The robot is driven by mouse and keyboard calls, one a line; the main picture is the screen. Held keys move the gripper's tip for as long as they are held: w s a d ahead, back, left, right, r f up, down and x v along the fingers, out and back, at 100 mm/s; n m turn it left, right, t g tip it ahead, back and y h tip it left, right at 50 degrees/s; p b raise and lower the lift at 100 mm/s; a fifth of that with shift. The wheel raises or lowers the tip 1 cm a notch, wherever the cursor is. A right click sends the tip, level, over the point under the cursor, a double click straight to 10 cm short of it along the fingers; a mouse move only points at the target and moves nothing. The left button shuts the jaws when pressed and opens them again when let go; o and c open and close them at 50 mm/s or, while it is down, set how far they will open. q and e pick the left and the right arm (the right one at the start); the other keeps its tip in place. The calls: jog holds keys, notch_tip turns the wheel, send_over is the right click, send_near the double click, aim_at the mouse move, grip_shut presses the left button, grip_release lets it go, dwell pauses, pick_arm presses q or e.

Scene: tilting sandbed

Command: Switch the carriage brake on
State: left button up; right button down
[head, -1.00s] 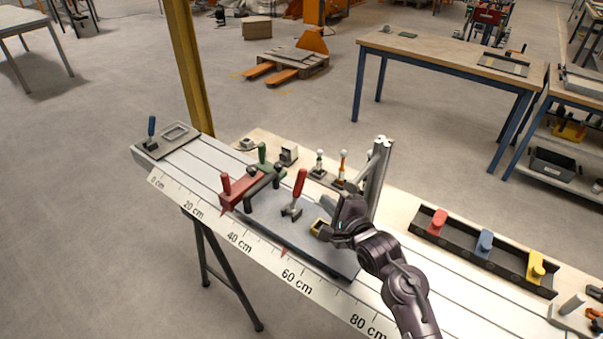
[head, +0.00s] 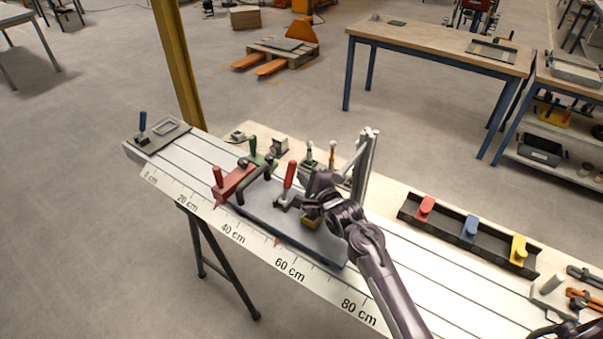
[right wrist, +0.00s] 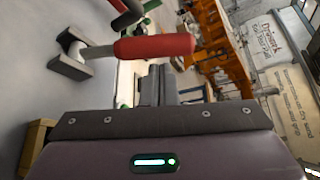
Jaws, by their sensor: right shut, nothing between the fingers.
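The carriage (head: 262,216) is a grey plate on the long scaled bed, between roughly the 40 and 60 cm marks. A red-handled lever (head: 290,175) stands on it, leaning slightly right; I take it as the brake lever. In the right wrist view the red handle (right wrist: 155,46) lies across the picture, just beyond my fingers. My right gripper (head: 300,196) is shut and empty, close beside the lever on its right. I cannot tell whether it touches. In the right wrist view the shut fingers (right wrist: 158,84) point at the handle. My left gripper is out of view.
A red block (head: 233,182) and a green-handled clamp (head: 254,151) stand left of the lever. A small ochre block (head: 311,222) sits under my right gripper. A grey upright post (head: 366,165) stands behind it. A dark tray (head: 450,233) with coloured pieces lies right.

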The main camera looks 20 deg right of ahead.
jog(key=shift+w+a, duration=0.1)
jog(key=shift+w, duration=0.5)
jog(key=shift+f, duration=0.1)
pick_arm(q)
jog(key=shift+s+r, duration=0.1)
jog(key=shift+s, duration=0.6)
